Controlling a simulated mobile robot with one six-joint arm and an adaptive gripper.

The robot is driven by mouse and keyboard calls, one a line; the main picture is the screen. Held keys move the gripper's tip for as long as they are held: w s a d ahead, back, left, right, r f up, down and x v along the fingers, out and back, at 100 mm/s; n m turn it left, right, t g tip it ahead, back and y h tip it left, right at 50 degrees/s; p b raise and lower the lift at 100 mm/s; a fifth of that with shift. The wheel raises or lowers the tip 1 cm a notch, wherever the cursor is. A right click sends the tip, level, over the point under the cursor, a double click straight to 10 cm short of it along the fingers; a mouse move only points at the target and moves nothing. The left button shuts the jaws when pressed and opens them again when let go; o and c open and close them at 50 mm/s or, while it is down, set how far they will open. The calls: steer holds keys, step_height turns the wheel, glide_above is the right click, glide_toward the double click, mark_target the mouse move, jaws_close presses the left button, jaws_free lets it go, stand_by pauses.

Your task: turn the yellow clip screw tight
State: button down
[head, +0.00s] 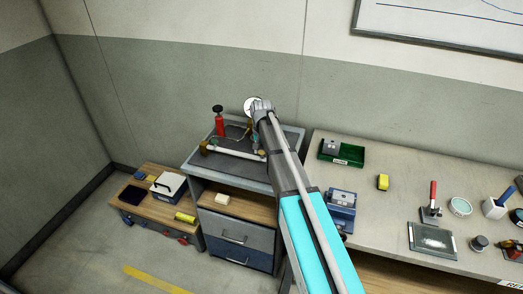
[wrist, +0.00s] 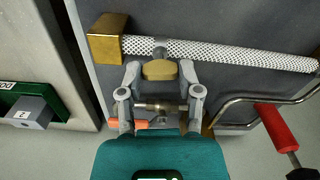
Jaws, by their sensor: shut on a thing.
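The yellow clip screw (wrist: 160,70) shows in the wrist view as a flat thumb-piece beside the white braided hose (wrist: 235,55). Its grey clip (wrist: 160,50) sits at the hose, close to a brass block (wrist: 108,42) at the hose's left end. My gripper (wrist: 160,72) has one fingertip at each side of the screw and is shut on it. In the head view the hose (head: 236,152) lies on a grey-topped cart, and my arm hides the gripper and the screw.
A red-handled lever (wrist: 276,126) and bent metal tube (wrist: 238,100) are close on the right in the wrist view. A red cylinder (head: 219,125) and a gauge (head: 251,104) stand on the cart. A workbench with a green tray (head: 341,153) adjoins at right.

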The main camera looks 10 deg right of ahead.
steer(key=shift+m, duration=0.9)
steer(key=shift+w, duration=0.1)
steer(key=shift+c, duration=1.4)
jaws_free()
steer(key=shift+n, duration=0.4)
